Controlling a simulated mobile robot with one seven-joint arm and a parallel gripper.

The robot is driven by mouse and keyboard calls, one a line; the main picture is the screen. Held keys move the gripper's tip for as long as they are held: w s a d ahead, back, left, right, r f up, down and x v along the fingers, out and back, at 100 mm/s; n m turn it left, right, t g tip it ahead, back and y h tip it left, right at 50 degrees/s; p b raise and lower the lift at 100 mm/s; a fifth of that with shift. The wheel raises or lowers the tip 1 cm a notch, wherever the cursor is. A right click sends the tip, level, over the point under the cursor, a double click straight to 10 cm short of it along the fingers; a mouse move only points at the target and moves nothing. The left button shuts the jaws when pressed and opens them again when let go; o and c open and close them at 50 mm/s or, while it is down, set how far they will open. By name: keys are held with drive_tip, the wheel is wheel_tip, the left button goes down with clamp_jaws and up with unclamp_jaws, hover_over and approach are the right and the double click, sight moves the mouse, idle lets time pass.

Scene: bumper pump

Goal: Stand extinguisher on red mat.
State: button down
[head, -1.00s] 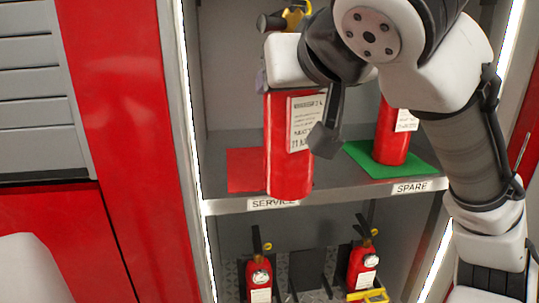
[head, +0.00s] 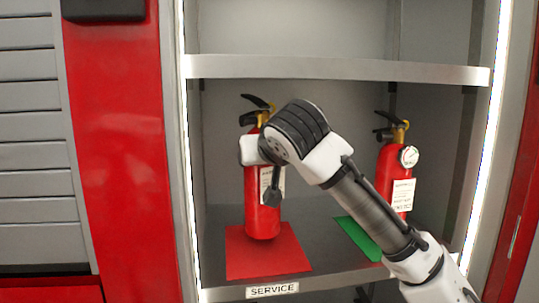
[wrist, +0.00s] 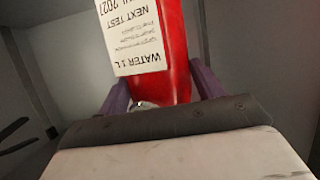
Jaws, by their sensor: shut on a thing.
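A red extinguisher (head: 262,205) with a white label and a black handle is upright over the red mat (head: 290,262), on the left side of the shelf. Its base overlaps the rear-middle part of the mat in the head view. I cannot tell whether it touches the mat or hangs just above it. My gripper (head: 254,150) is shut on the upper body of the extinguisher. In the wrist view, purple fingers (wrist: 160,92) flank the red body (wrist: 176,45), whose label (wrist: 132,38) appears upside down.
A second extinguisher (head: 397,178) with a round gauge or tag stands on a green mat (head: 358,238) at the right, partly behind my arm. A SERVICE sign (head: 272,290) marks the shelf's front edge. Another shelf (head: 335,69) runs overhead, and lit cabinet sides bound the space.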

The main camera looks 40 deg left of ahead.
sight(265, 172)
drive_tip(key=shift+w+a+f+p, duration=0.15)
drive_tip(key=shift+f+p, duration=0.2)
drive_tip(key=shift+f, duration=0.45)
drive_tip(key=shift+a+f+p, duration=0.1)
drive_tip(key=shift+f+p, duration=0.2)
drive_tip(key=shift+f, duration=0.6)
drive_tip(key=shift+c, duration=1.3)
unclamp_jaws()
drive_tip(key=shift+f, duration=0.15)
drive_tip(key=shift+s+d+r, duration=0.2)
drive_tip(key=shift+d, duration=0.1)
drive_tip(key=b+v, duration=0.3)
drive_tip(key=v, duration=0.8)
drive_tip(key=shift+s+d+r, duration=0.1)
drive_tip(key=shift+r, duration=0.05)
